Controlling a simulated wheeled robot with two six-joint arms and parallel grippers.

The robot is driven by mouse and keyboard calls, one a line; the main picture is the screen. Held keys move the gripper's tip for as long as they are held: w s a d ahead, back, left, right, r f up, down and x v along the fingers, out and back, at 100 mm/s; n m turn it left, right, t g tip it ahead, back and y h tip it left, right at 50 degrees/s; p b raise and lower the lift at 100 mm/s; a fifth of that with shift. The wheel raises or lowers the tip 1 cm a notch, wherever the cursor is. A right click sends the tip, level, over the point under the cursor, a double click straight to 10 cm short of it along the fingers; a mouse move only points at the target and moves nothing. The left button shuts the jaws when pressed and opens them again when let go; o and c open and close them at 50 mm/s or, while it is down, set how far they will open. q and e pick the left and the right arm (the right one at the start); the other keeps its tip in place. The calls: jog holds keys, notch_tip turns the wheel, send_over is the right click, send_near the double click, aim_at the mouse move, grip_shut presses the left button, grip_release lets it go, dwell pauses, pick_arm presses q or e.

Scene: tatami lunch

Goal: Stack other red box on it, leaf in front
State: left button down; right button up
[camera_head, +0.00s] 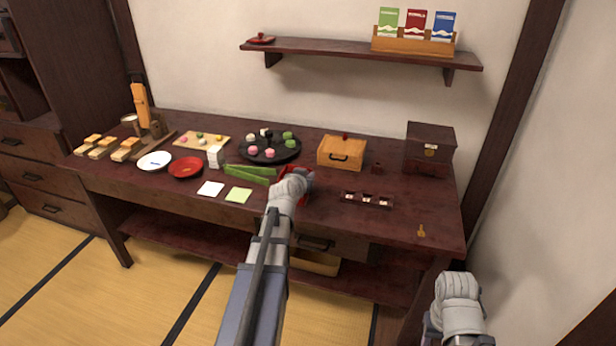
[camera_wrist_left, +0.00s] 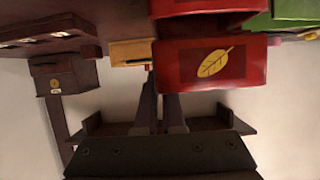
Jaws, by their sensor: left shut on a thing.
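My left gripper (camera_head: 303,181) is over the front middle of the table, mostly hidden by its own wrist. The left wrist view looks upside down, with the table at the top. There the gripper's dark fingers (camera_wrist_left: 163,98) are shut on a red box (camera_wrist_left: 256,64) with a gold leaf (camera_wrist_left: 214,61) on its visible face. Another red box (camera_wrist_left: 205,7) shows at the top edge, close to the held one. Contact between them is not clear. In the head view only bits of red (camera_head: 303,201) show beside the wrist.
Green leaf strips (camera_head: 250,175) lie left of the wrist. A black round plate of sweets (camera_head: 270,158) and a wooden box (camera_head: 342,153) stand behind. A small dark tray (camera_head: 367,199) is to the right. The front right tabletop is mostly clear.

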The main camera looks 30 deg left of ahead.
pick_arm(q)
jog(key=shift+f+b, duration=0.75)
jog(key=c, duration=0.9)
grip_release()
jog(key=shift+c, duration=0.2)
jog(key=p+v, duration=0.3)
jog(key=v, duration=0.4)
jog(key=shift+s, duration=0.4)
jog(key=shift+d, duration=0.1)
